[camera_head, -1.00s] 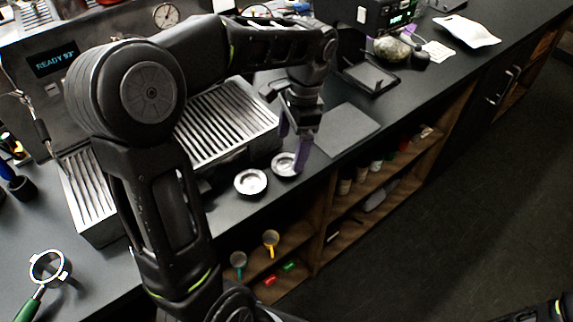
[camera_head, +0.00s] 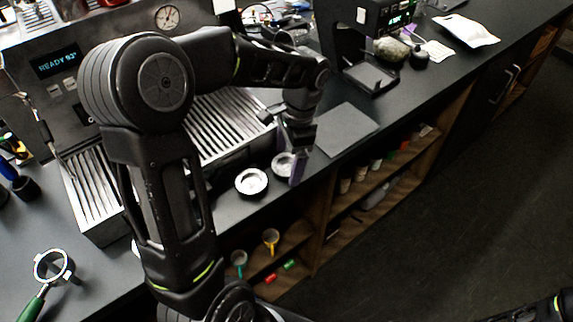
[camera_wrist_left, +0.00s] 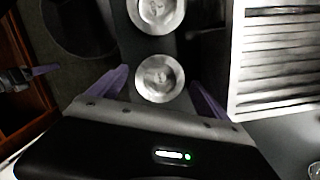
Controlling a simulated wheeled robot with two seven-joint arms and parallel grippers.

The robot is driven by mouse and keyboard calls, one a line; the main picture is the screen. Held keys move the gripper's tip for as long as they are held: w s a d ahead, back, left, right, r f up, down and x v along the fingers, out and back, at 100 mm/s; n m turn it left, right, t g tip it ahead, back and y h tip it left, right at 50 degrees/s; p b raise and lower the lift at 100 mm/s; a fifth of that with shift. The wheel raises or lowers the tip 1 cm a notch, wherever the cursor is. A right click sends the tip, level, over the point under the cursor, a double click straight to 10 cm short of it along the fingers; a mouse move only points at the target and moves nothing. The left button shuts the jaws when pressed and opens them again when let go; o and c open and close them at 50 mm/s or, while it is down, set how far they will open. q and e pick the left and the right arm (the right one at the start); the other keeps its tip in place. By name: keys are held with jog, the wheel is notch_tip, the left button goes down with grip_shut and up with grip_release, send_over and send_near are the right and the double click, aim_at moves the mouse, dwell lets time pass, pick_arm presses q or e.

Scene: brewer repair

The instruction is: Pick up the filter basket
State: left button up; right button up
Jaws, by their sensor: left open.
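Two round silver metal baskets stand on the dark counter. One basket (camera_head: 251,181) is in the open, and the other basket (camera_head: 283,163) is partly hidden by my left gripper (camera_head: 289,157). In the left wrist view, my left gripper (camera_wrist_left: 159,92) is open, its purple fingers spread to either side of the nearer basket (camera_wrist_left: 160,78). That basket lies between and just ahead of the fingertips, and I cannot tell whether they touch it. The farther basket (camera_wrist_left: 157,12) is at the top edge. A small part of my right gripper (camera_wrist_left: 40,72) seems to show at the left edge; its jaws are unclear.
A slatted drip tray (camera_head: 225,125) of the espresso machine stands close behind the baskets. A flat dark mat (camera_head: 346,130) lies to the right. A green-handled portafilter ring (camera_head: 50,266) is at the lower left. Open shelves (camera_head: 375,190) sit below the counter edge.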

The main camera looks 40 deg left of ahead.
aim_at(289, 167)
pick_arm(q)
jog(key=c, duration=1.4)
jog(key=shift+r, duration=0.55)
notch_tip(289, 167, up, 6)
jog(key=shift+f+b, duration=0.1)
jog(key=shift+b, duration=0.35)
notch_tip(289, 167, up, 3)
jog(key=shift+r+p, duration=0.1)
jog(key=shift+p, duration=0.7)
